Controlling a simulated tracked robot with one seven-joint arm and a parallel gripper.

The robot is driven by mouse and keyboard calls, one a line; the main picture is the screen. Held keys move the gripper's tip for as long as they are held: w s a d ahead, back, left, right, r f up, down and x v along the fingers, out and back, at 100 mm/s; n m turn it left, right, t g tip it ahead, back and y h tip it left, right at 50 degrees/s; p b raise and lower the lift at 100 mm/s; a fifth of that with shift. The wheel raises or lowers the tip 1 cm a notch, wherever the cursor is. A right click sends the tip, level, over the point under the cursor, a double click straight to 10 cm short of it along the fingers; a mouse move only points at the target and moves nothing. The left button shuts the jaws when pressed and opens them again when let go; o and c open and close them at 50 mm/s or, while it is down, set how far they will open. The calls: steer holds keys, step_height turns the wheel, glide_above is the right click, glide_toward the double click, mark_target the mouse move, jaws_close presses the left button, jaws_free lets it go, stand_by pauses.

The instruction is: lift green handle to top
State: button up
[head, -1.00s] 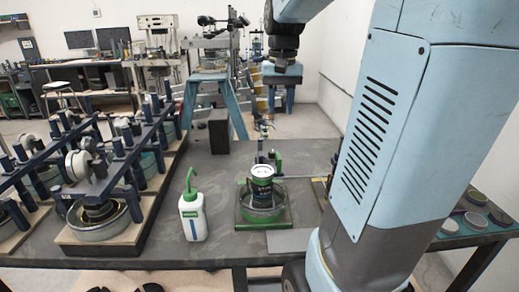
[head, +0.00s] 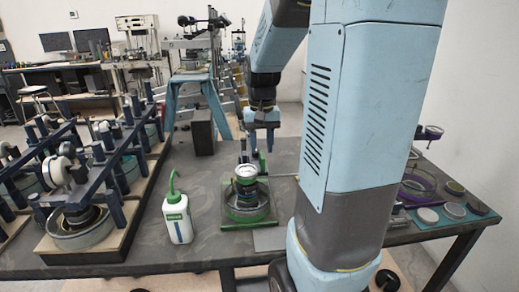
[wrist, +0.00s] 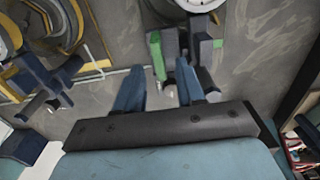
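A small lever frame with a green round base (head: 247,215) stands on the dark table, with a white dial (head: 246,171) above it. A green upright part (head: 262,163) rises behind the dial; I cannot tell for sure that it is the handle. My gripper (head: 263,148) points down above and behind the dial.
A white bottle with a green spout (head: 177,218) stands left of the frame. Larger blue lever frames (head: 85,190) fill the left side. A purple frame (head: 418,185) and round discs (head: 453,210) lie at the right. A dark block (head: 203,132) stands behind.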

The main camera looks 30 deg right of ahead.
steer(key=shift+f, duration=0.75)
jaws_close()
